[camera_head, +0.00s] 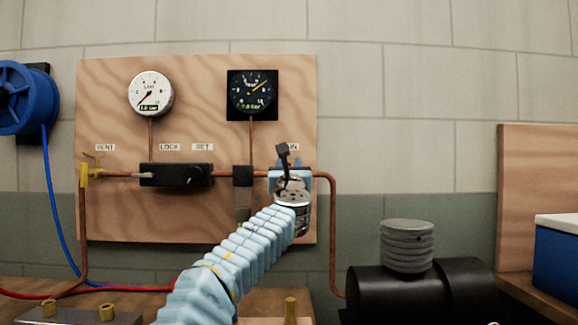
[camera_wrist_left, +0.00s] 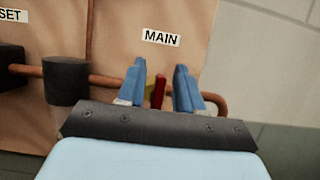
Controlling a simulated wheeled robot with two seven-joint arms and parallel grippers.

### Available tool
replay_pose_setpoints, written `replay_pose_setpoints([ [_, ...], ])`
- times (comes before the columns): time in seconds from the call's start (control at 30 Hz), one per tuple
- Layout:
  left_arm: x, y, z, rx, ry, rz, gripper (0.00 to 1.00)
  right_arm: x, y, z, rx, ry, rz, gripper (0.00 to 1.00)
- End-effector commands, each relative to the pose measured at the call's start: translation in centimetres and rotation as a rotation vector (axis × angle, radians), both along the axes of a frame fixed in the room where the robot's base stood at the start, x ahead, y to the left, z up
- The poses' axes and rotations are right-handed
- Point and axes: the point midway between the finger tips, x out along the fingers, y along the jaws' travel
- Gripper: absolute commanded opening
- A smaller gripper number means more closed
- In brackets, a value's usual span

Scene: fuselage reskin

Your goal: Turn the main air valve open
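The main air valve shows in the left wrist view as a red handle (camera_wrist_left: 158,92) with a yellow part (camera_wrist_left: 150,84) beside it, on the copper pipe below the MAIN label (camera_wrist_left: 161,37). My left gripper (camera_wrist_left: 160,67) is open, its two blue fingers on either side of the red handle. Visible gaps separate the fingers from the handle. In the head view my left gripper (camera_head: 290,176) is at the right end of the panel's pipe and hides the valve and part of its label. My right gripper is in neither view.
The wooden panel (camera_head: 200,95) carries a white gauge (camera_head: 150,93), a dark gauge (camera_head: 252,94), a black regulator block (camera_head: 176,175) and a yellow vent valve (camera_head: 84,174). A black compressor (camera_head: 420,290) stands low right. A blue hose reel (camera_head: 25,97) hangs left.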

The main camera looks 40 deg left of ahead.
Motion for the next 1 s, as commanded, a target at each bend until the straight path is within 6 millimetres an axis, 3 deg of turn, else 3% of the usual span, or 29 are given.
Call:
replay_pose_setpoints([
  [0.03,-0.01,-0.01,0.01,0.000,0.000,0.000,0.27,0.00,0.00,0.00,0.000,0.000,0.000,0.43],
  [0.2,-0.01,-0.02,0.01,0.000,0.000,0.000,0.01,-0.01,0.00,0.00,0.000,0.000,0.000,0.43],
  [0.23,-0.02,-0.03,0.02,0.000,0.000,0.000,0.00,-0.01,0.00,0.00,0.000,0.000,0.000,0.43],
  [0.67,-0.06,0.02,-0.08,-0.044,-0.037,-0.001,0.00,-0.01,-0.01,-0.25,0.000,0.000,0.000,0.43],
  [1.0,-0.42,0.43,-0.18,-0.235,-0.198,-0.001,0.00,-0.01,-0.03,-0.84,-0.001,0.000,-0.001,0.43],
])
